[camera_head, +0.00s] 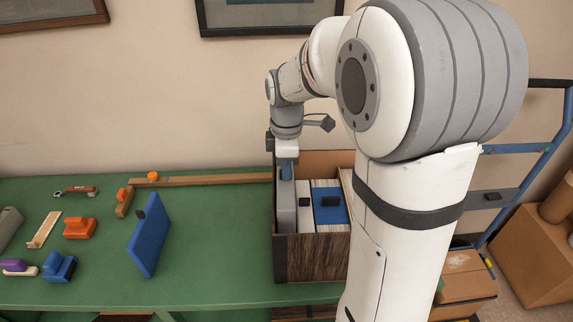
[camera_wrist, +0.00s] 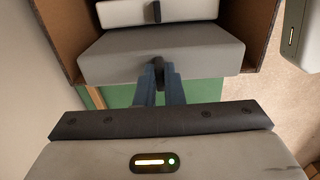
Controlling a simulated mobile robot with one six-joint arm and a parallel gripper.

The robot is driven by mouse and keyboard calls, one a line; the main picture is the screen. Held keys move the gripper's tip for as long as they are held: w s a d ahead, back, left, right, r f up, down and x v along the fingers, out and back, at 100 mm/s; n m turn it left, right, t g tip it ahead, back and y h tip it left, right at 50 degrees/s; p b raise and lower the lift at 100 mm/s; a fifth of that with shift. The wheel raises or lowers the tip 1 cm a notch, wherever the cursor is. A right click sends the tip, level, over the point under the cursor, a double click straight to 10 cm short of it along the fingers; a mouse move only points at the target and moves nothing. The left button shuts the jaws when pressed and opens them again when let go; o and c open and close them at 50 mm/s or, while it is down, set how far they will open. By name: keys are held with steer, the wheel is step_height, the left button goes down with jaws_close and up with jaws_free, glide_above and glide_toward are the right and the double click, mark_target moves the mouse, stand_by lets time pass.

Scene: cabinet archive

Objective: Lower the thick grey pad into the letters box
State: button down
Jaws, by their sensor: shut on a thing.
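The thick grey pad (camera_head: 286,212) is upright at the left end of the dark wood-grain box (camera_head: 311,258). Its lower part is hidden behind the box's front wall, so I cannot tell whether it touches the floor. My gripper (camera_head: 287,170) is above it, pointing down. In the wrist view my gripper (camera_wrist: 160,88) is shut on the small dark tab on the top of the grey pad (camera_wrist: 115,58). The box walls (camera_wrist: 262,25) show beside the pad there. I cannot read any label on the box.
A white pad (camera_head: 304,212) with a dark tab stands just right of the grey pad, then a blue-fronted block (camera_head: 329,210). A blue panel (camera_head: 150,238) stands on the green table (camera_head: 210,260). Orange and blue tools lie further left. The table between panel and box is clear.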

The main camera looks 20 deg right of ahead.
steer(key=shift+f+b, duration=3.35)
steer(key=shift+f, duration=1.7)
steer(key=c, duration=1.5)
jaws_free()
steer(key=shift+r, duration=0.1)
steer(key=shift+r, duration=0.1)
steer(key=shift+c, duration=0.2)
steer(key=shift+r+p, duration=2.85)
steer(key=shift+r, duration=0.55)
step_height(320, 180, up, 8)
steer(key=shift+f, duration=0.1)
